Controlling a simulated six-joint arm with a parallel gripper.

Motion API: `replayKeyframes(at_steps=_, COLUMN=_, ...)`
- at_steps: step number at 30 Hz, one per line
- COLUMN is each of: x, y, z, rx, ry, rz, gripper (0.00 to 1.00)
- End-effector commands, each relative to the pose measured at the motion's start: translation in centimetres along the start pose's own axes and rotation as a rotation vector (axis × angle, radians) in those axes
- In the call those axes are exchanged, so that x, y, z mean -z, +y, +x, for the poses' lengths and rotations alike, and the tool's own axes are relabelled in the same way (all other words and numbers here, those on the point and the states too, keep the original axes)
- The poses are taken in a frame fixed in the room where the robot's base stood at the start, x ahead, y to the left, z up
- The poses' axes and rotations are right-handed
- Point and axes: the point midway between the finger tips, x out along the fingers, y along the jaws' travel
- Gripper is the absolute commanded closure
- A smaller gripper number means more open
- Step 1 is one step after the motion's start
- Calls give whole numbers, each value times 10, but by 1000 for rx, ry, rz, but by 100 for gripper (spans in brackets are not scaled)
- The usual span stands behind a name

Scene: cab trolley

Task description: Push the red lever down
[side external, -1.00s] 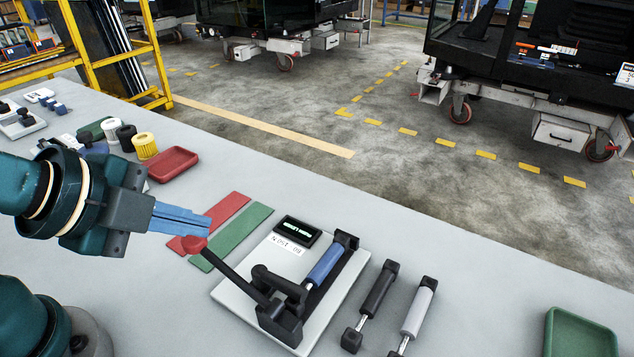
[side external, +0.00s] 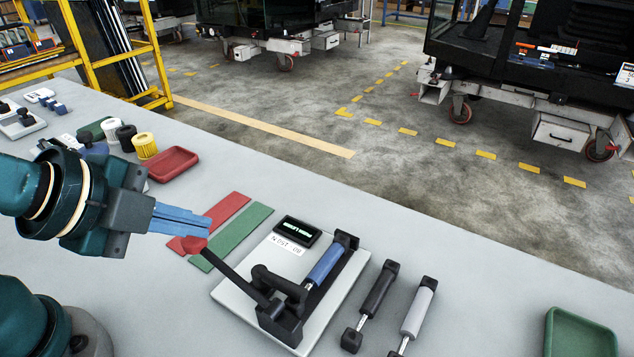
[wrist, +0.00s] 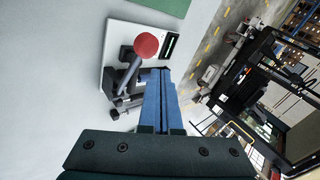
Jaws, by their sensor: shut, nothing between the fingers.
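The lever has a red knob (side external: 193,244) on a black arm (side external: 237,277) that slopes up to the left from a black pivot block. The block sits on a white base plate (side external: 231,302) with a blue cylinder (side external: 325,265) and a small display (side external: 297,231). My gripper (side external: 210,222) is shut and empty, its blue fingers just above the knob in the side view. I cannot tell whether they touch it. In the wrist view the red knob (wrist: 146,45) shows beyond the tips of the blue fingers (wrist: 158,72).
Two loose cylinders, one black (side external: 376,292) and one grey (side external: 418,310), lie right of the plate. A red strip (side external: 225,212) and a green strip (side external: 245,230) lie behind the lever. A red tray (side external: 172,164) and a green tray (side external: 580,335) stand on the table.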

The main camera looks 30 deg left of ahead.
Motion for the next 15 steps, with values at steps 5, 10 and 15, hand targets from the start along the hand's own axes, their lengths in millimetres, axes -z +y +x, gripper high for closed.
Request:
replayKeyframes(at_steps=5, x=-4, y=3, z=4, rx=-1, ry=-2, rz=1, gripper=100)
replayKeyframes(at_steps=10, x=-4, y=4, z=5, rx=0, ry=0, rz=0, gripper=100)
replayKeyframes(at_steps=15, x=-4, y=4, z=5, rx=0, ry=-1, rz=0, gripper=100)
